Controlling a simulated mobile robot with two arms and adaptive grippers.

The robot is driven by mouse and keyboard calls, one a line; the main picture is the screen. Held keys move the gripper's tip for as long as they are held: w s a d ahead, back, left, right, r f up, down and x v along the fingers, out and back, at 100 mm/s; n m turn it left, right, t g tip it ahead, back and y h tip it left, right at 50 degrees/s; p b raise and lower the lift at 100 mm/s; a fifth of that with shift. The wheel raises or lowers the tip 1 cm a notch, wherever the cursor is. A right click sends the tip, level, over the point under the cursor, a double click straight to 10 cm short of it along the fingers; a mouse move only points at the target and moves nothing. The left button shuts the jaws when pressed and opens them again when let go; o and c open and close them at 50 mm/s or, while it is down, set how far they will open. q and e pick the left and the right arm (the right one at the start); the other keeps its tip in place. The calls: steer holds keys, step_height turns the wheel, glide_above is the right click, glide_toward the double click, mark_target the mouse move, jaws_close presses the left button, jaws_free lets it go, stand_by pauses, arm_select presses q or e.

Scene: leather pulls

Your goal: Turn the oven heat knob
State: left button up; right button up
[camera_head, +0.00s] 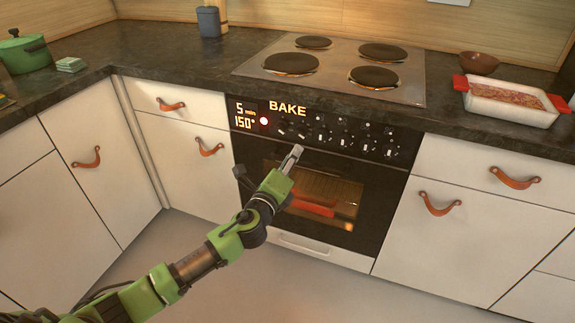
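The oven's black control panel (328,132) carries several small knobs with white marks, in two rows. A lit display (245,113) at its left end reads 5 min, 150° and BAKE, beside a glowing red dot. Which knob (302,134) sets the heat is not clear from here. My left gripper (295,152) reaches up from the lower left, its narrow tip just below the left-hand knobs. Its fingers look close together from this angle, and I cannot tell whether they are shut or touch a knob. My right gripper is not in view.
The oven door (365,193) is closed below the panel, its window lit. A hob (335,67) with dark plates lies above. A white baking dish (508,103) with red handles stands at right, near a brown bowl (479,62). A green pot (24,53) is far left.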

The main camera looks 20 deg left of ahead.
arm_select(q)
steer(key=s, duration=0.3)
steer(key=shift+s, duration=0.25)
